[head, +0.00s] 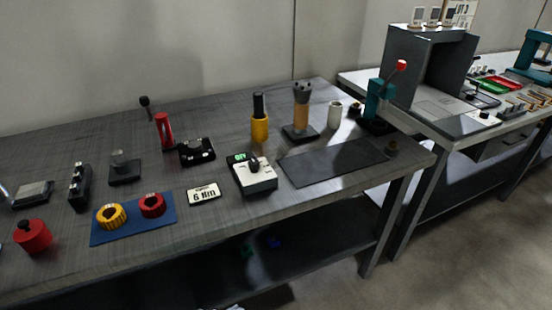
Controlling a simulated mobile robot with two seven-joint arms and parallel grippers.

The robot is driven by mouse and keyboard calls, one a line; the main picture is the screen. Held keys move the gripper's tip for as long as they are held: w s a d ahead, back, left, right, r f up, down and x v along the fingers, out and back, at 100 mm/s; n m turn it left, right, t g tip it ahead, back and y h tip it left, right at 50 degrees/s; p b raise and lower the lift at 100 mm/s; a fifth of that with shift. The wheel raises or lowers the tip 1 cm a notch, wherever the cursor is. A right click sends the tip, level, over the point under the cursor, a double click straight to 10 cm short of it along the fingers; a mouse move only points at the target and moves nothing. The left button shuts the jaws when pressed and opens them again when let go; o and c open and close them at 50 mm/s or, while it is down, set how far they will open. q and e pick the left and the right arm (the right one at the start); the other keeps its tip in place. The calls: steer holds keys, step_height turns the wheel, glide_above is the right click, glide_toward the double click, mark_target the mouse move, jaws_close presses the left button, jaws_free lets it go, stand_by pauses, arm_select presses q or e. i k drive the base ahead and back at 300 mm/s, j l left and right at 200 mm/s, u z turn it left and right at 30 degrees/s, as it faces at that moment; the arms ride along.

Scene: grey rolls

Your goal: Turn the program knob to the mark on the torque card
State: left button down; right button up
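The torque card (204,195) is a small pale card in a dark frame lying on the grey bench. It reads "6 Nm", with a smaller line above that is too small to read. To its right stands a white and black control box (258,181) with a small green display (238,157). The black program knob (254,164) sits on the box's top face. The marks around the knob and its pointer direction are too small to tell. Neither of my grippers is in view.
A blue mat (130,232) with a yellow ring (111,216) and a red ring (152,205) lies left of the card. A dark mat (335,161) lies right of the box. A yellow-black tool (260,122) stands behind it. The bench in front of the box is clear.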

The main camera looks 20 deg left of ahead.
mark_target(254, 164)
steer(key=l+u, duration=0.25)
steer(key=u, duration=0.15)
steer(key=l+u, duration=0.25)
steer(key=u, duration=0.15)
steer(key=i, duration=0.05)
